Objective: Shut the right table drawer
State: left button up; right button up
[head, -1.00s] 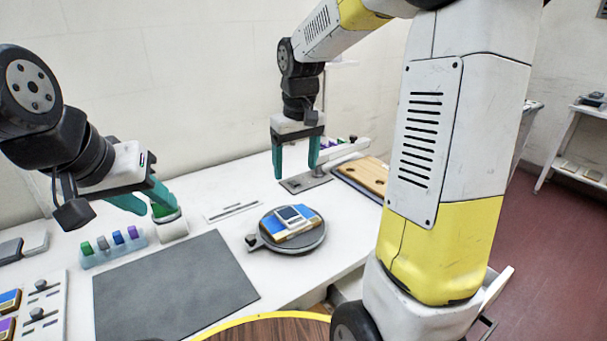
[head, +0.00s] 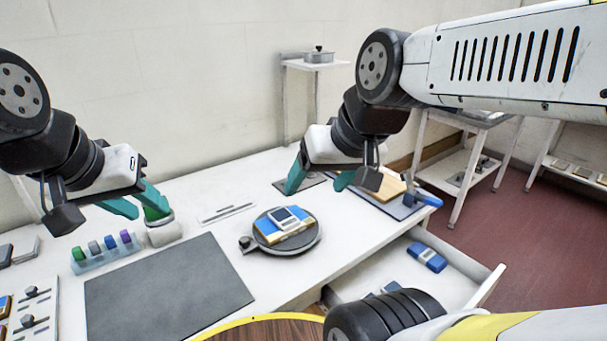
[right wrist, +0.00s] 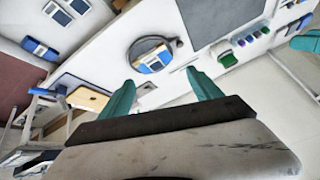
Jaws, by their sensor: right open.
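The right table drawer (head: 455,284) is pulled out from the table's front side at the lower right of the head view. Its white front panel (head: 487,287) stands away from the table. A blue item (head: 428,257) lies inside; another is partly hidden by my right arm. The drawer also shows at upper left in the right wrist view (right wrist: 62,27). My right gripper (head: 320,186) is open and empty above the back of the table, well apart from the drawer. My left gripper (head: 140,208) is open beside a small white stand (head: 164,232) with a green top.
A round dark plate (head: 290,243) holds a blue-and-tan box with a grey device. A dark mat (head: 165,290), a rack of coloured pieces (head: 105,253) and a wooden board (head: 385,187) lie on the table. Red floor (head: 535,240) is clear right of the drawer.

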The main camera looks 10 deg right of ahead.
aim_at(464, 283)
jog(key=k+l, duration=0.3)
jog(key=l, duration=0.2)
jog(key=z, duration=1.75)
jog(key=i+z, duration=0.15)
